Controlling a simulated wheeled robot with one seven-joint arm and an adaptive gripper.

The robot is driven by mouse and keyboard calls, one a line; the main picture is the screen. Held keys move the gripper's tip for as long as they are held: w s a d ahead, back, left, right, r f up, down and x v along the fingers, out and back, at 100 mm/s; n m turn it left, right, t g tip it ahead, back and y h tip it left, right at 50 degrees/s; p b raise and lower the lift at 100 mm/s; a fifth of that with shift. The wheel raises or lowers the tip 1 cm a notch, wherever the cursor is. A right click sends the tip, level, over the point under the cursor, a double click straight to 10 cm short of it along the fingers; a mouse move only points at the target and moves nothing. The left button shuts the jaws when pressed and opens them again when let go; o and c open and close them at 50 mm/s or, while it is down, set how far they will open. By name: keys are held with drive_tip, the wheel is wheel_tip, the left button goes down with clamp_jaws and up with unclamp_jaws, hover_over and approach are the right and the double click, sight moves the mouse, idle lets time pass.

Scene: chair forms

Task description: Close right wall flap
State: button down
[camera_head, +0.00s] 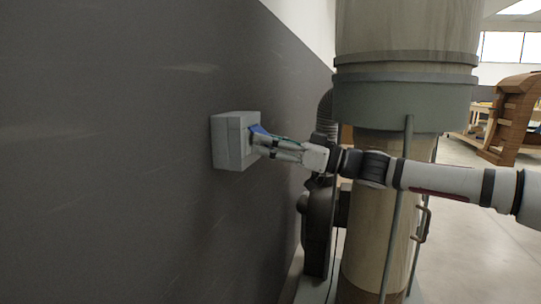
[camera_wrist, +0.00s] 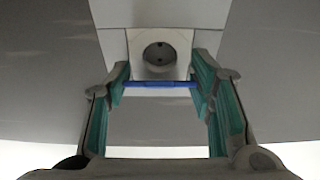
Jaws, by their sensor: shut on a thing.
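A light grey box (camera_head: 226,142) is fixed to the dark wall, left of centre in the head view. A blue flap (camera_head: 257,130) shows at its right-hand face, partly hidden by my gripper (camera_head: 257,141). In the wrist view the flap appears as a thin blue bar (camera_wrist: 150,85), seen nearly edge-on. The round socket (camera_wrist: 160,54) with dark holes is uncovered just beyond it. My gripper (camera_wrist: 161,82) has its green-padded fingers at the two ends of the blue flap, shut on it.
The dark grey wall (camera_head: 110,150) runs along the left. A thick column (camera_head: 405,105) with a metal collar and thin pipes stands close behind my arm. A dark machine (camera_head: 318,225) stands beside the column. Wooden furniture (camera_head: 500,120) is far right, with open floor before it.

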drive_tip(key=shift+b, duration=0.55)
drive_tip(key=c, duration=0.7)
unclamp_jaws()
drive_tip(key=shift+w+a+f, duration=0.1)
drive_tip(key=v, duration=1.2)
drive_tip(key=shift+f, duration=0.25)
